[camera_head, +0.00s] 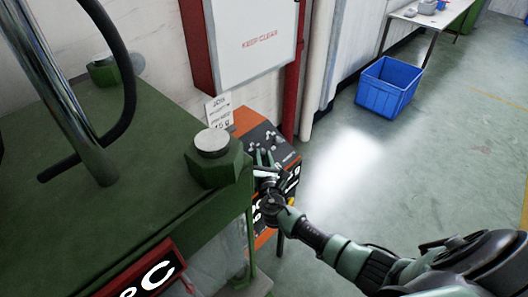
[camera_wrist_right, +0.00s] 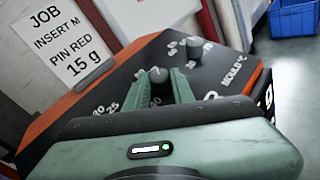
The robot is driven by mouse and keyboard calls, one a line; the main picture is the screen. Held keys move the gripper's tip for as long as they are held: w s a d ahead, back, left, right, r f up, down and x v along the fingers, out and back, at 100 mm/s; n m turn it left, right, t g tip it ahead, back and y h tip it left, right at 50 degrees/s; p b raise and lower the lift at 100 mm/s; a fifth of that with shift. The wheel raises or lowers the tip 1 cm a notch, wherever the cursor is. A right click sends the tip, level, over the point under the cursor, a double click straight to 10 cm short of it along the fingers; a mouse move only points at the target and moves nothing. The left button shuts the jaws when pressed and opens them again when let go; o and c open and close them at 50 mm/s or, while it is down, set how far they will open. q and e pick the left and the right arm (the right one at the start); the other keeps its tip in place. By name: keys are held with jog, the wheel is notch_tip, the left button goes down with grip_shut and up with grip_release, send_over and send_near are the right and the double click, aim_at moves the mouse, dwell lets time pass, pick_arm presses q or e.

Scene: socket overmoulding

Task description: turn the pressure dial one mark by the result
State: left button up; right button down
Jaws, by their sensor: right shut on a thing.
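An orange and black control box (camera_head: 246,120) stands beside the green machine in the head view. In the right wrist view its sloped black panel (camera_wrist_right: 222,72) carries white numbers and round knobs. My right gripper (camera_wrist_right: 160,82) is over this panel and shut on a grey dial knob (camera_wrist_right: 158,74). Numbers such as 20, 25 and 30 ring this knob; its name and pointer are hidden. A second knob (camera_wrist_right: 193,46) sits farther back, near the lettering "MOULD °C". In the head view my right gripper (camera_head: 264,160) reaches the box from the right. My left gripper is not in view.
A white job card (camera_wrist_right: 63,43) reading "INSERT M, PIN RED, 15 g" stands behind the box. The green machine (camera_head: 130,190) with hex nuts fills the left. A blue crate (camera_head: 385,88) is on the floor at the back. The floor to the right is clear.

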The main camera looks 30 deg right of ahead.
jog(key=shift+r+m+g+h, duration=0.1)
jog(key=shift+m+g+h, duration=0.3)
jog(key=shift+m, duration=0.1)
jog(key=c, duration=1.2)
grip_release()
jog(key=v, duration=0.8)
jog(key=shift+w, duration=0.1)
